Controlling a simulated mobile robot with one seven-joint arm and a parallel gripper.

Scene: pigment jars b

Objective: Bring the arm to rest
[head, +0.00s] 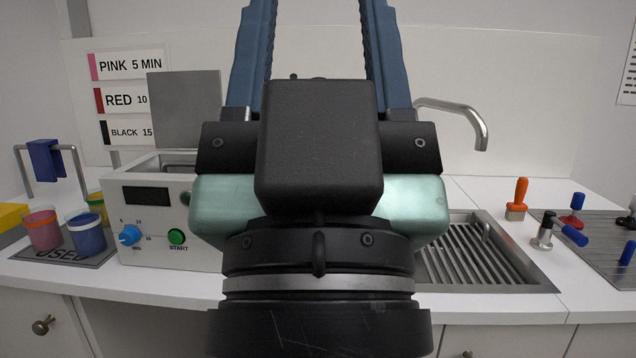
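My gripper (319,25) stands upright in the middle of the head view, close to the camera. Its two blue fingers point up and are wide apart, with only bare wall showing between them. Their tips run out of the top edge of the picture. I see nothing held in the part of the gap that shows. The black wrist below hides the middle of the counter.
Right are a sink (470,262), faucet (470,115), brush (517,200) and stamp-like tools (572,222).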

